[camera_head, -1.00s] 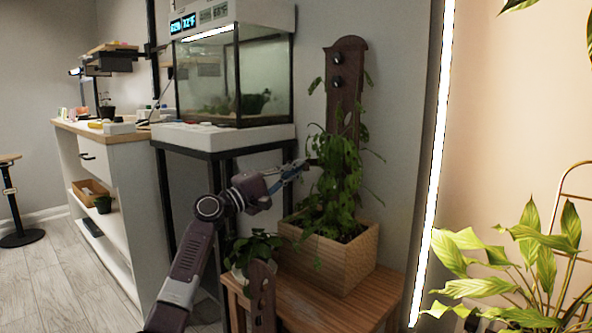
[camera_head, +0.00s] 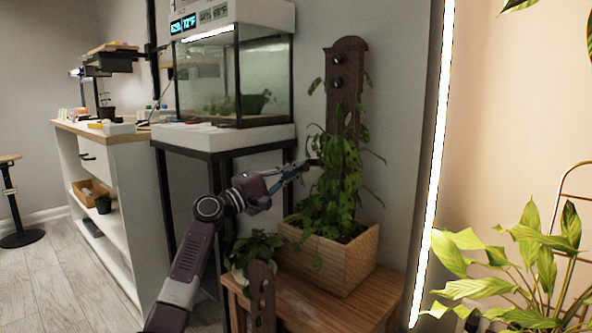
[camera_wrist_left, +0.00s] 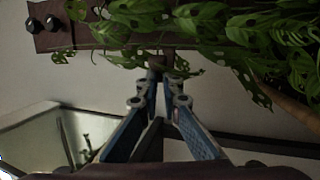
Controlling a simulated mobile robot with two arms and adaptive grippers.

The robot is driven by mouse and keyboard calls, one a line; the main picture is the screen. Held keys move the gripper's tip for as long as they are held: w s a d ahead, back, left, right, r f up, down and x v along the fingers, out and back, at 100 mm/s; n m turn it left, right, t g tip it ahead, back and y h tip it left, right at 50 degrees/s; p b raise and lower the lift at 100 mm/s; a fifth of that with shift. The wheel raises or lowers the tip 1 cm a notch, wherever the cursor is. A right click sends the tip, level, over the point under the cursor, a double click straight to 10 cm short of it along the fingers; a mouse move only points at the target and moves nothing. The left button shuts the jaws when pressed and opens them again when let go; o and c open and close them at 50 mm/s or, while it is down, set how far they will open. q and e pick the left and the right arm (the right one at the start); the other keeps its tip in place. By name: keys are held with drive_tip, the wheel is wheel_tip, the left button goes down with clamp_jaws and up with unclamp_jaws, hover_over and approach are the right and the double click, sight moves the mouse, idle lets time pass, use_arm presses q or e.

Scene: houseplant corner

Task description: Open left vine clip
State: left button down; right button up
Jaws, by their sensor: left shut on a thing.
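A dark wooden plank (camera_head: 346,88) stands upright in the vine's wooden planter box (camera_head: 335,262), with the leafy vine (camera_head: 340,185) climbing it. My left gripper (camera_head: 305,165) reaches in from the left, its tips at the left edge of the vine. In the left wrist view my left gripper (camera_wrist_left: 163,84) has its blue fingers closed together at the tips on a small brown piece, the left vine clip (camera_wrist_left: 158,62), which sticks out beside the plank (camera_wrist_left: 110,38). Leaves and the fingertips hide part of the clip, and how far it is open cannot be told.
A glass terrarium (camera_head: 262,80) on a black-framed stand is behind my left arm. A large leafy plant (camera_head: 520,265) is at the right.

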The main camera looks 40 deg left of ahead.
use_arm(q)
drive_tip(key=shift+a, duration=0.25)
drive_tip(key=c, duration=2.1)
unclamp_jaws()
drive_tip(key=shift+o, duration=1.3)
drive_tip(key=shift+d, duration=0.1)
drive_tip(key=shift+f, duration=0.1)
drive_tip(key=v, duration=1.2)
